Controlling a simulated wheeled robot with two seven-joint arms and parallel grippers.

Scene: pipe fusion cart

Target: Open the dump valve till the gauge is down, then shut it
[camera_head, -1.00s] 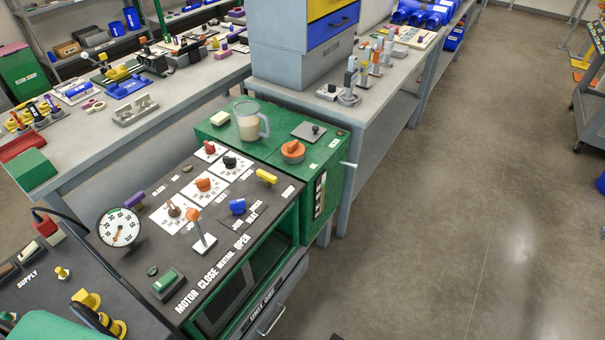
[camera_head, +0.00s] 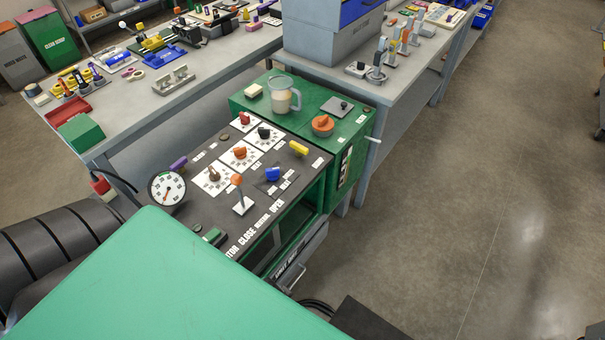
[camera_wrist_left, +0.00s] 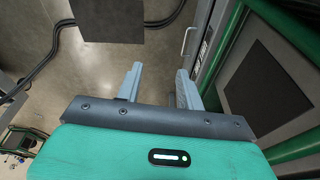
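The round white gauge (camera_head: 167,188) stands at the left edge of the dark control panel (camera_head: 215,205). Its needle is too small to read surely. The panel carries a purple handle (camera_head: 178,164), a blue valve handle (camera_head: 273,174), a yellow handle (camera_head: 298,149) and an orange-topped lever (camera_head: 238,182). I cannot read which one is the dump valve. In the left wrist view, my left gripper (camera_wrist_left: 157,88) is open, its two grey fingers apart with nothing between them. It is over the floor beside a green frame, away from the handles. My right gripper is out of view.
A jug (camera_head: 283,95) and an orange knob (camera_head: 322,125) sit on the green cabinet behind the panel. Grey benches (camera_head: 115,125) with tools stand behind. My green arm part covers the lower left. Cables (camera_wrist_left: 55,50) lie on the floor. Open floor (camera_head: 480,190) is at right.

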